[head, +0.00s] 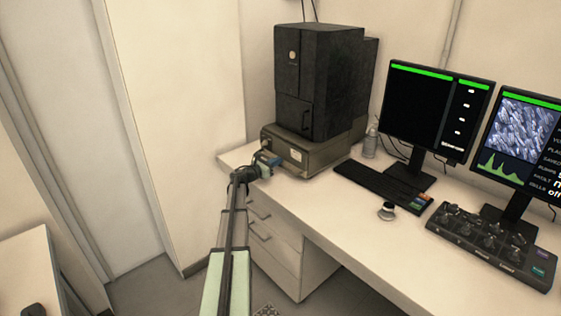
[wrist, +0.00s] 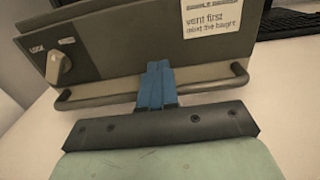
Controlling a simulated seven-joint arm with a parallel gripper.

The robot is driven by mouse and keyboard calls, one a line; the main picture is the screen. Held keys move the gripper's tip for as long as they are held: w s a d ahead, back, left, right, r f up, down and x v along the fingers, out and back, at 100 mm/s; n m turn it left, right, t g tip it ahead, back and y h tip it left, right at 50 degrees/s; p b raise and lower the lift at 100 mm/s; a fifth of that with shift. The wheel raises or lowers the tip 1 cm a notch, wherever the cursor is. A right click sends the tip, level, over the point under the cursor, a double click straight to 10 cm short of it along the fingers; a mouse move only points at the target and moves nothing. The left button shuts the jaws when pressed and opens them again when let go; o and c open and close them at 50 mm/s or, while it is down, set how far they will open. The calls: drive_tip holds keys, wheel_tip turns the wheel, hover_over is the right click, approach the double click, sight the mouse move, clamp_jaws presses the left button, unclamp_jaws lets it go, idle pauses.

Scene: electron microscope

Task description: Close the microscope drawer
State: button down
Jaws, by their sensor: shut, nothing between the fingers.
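The microscope (head: 318,75) is a tall dark cabinet on a grey-brown base on the desk. Its drawer front (head: 293,157) is at the base's lower left; how far it stands out is hard to tell. In the wrist view, the drawer front (wrist: 125,50) has a pale knob and a "vent first" label, with a horizontal bar handle (wrist: 103,98) along its bottom. My gripper (head: 270,160) is in front of it. Its blue fingers (wrist: 157,80) are shut and empty, overlapping the middle of the bar; I cannot tell whether they touch it.
A keyboard (head: 383,187), two monitors (head: 435,112) and a control panel (head: 492,240) stand on the desk to the right. A small bottle (head: 370,142) is by the microscope. Desk drawers (head: 275,245) are below. The desk by the bar's ends looks clear.

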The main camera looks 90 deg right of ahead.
drive_tip(key=v, duration=1.1)
drive_tip(key=shift+a, duration=0.15)
drive_tip(key=w+a+f+m+t+y, duration=0.15)
drive_tip(key=w+a+f+t, duration=0.25)
drive_tip(key=w+a+f, duration=1.3)
drive_tip(key=w+a+f+m+t+y, duration=0.1)
drive_tip(key=w+a+f, duration=0.3)
drive_tip(key=a, duration=0.6)
drive_tip(key=w+a+f+m+t+y, duration=0.1)
drive_tip(key=w+a+f, duration=0.35)
drive_tip(key=a, duration=0.45)
drive_tip(key=s+a+f+m+y, duration=0.1)
drive_tip(key=s+a+f+y, duration=0.2)
drive_tip(key=a, duration=1.4)
drive_tip(key=s+a+f+m+y, duration=0.2)
drive_tip(key=s+a+f, duration=0.3)
drive_tip(key=a, duration=1.2)
drive_tip(key=s+a+f+m+y, duration=0.2)
drive_tip(key=s+a+f+y, duration=0.2)
drive_tip(key=a, duration=1.4)
wheel_tip(320, 180, down, 3)
drive_tip(key=shift+f, duration=0.15)
drive_tip(key=c, duration=1.9)
unclamp_jaws()
drive_tip(key=shift+m, duration=0.25)
